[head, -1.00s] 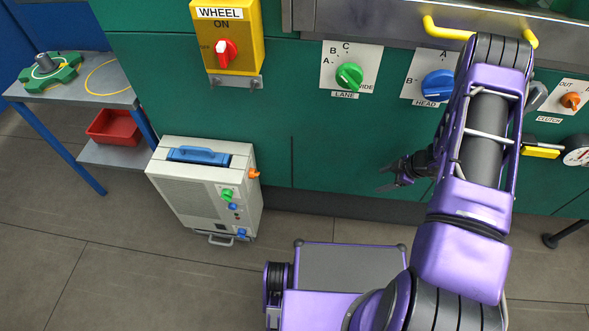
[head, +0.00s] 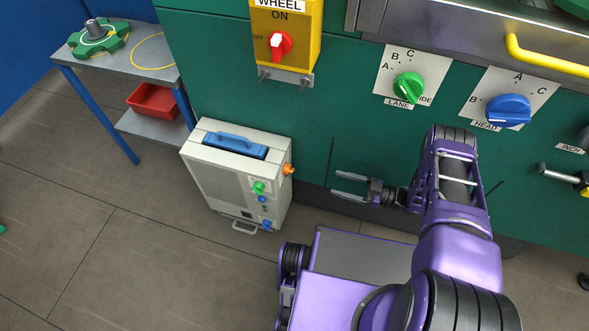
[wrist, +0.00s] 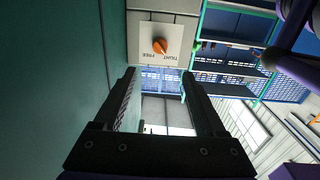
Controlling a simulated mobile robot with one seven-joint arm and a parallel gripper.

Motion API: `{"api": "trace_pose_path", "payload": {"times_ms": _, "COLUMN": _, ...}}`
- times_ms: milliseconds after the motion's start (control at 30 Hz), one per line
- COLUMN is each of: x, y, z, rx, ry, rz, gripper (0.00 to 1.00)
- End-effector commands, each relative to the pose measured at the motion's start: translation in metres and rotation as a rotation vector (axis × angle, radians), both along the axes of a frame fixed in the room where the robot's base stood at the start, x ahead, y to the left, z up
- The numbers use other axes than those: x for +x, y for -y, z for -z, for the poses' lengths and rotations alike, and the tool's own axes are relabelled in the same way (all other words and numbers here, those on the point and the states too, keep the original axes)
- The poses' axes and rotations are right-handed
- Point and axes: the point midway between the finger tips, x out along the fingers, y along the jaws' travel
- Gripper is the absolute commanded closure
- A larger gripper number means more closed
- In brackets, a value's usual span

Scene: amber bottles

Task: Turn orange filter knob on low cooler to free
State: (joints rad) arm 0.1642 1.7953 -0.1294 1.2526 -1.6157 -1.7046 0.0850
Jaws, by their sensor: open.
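The low cooler (head: 213,185) is a pale box with a blue top handle, standing on the floor against the green wall. Its orange filter knob (head: 289,169) sticks out from its right side, high up. In the wrist view the orange knob (wrist: 160,46) sits on a white plate lettered TIGHT and FREE, straight ahead beyond the fingers. The knob lies slanted; I cannot tell which word it points to. My gripper (head: 336,185) is open and empty, pointing left at the cooler's side, a short gap right of the knob. Its fingers also show in the wrist view (wrist: 159,76).
The green wall runs close along the gripper's far side. The cooler's front has a green knob (head: 259,187) and blue knobs. A small table (head: 118,62) with a red bin (head: 153,101) below stands at left. Floor in front of the cooler is clear.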

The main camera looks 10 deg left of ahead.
Motion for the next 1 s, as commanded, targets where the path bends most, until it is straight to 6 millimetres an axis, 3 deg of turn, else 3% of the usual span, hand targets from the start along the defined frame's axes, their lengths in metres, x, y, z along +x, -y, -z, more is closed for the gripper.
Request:
{"api": "trace_pose_path", "payload": {"times_ms": 600, "x": 0.009, "y": -0.129, "z": 0.0, "rx": -0.002, "ry": 0.001, "rz": -0.003, "gripper": 0.27}}
{"api": "trace_pose_path", "payload": {"times_ms": 800, "x": 0.012, "y": -0.149, "z": 0.0, "rx": -0.003, "ry": 0.002, "rz": -0.001, "gripper": 0.27}}
{"api": "trace_pose_path", "payload": {"times_ms": 1000, "x": 0.012, "y": -0.154, "z": 0.0, "rx": -0.003, "ry": 0.001, "rz": 0.0, "gripper": 0.27}}
